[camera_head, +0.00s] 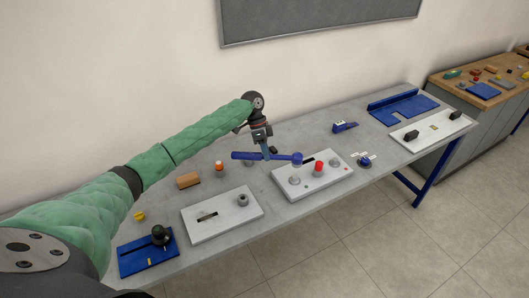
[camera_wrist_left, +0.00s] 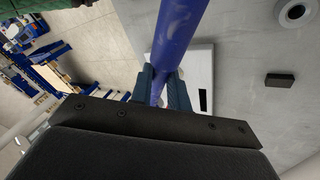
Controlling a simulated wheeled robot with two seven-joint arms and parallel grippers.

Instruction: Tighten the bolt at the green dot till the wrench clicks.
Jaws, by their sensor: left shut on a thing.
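My left gripper (camera_head: 266,154) is shut on the blue wrench (camera_head: 244,155). The wrench is held roughly level above the table, its round head (camera_head: 297,158) over the back left part of a white plate (camera_head: 325,184). The plate carries grey bolt-like parts (camera_head: 295,180), a red knob (camera_head: 318,168) and a dark slot. In the left wrist view the blue shaft (camera_wrist_left: 180,30) runs between the fingers (camera_wrist_left: 160,90). My right gripper is not in view.
The grey table (camera_head: 293,208) holds another white plate (camera_head: 222,216), a blue plate with a black knob (camera_head: 135,260), a wooden block (camera_head: 188,180) and an orange-topped part (camera_head: 219,168). A blue fixture (camera_head: 402,108) and a white board (camera_head: 427,137) stand at the right.

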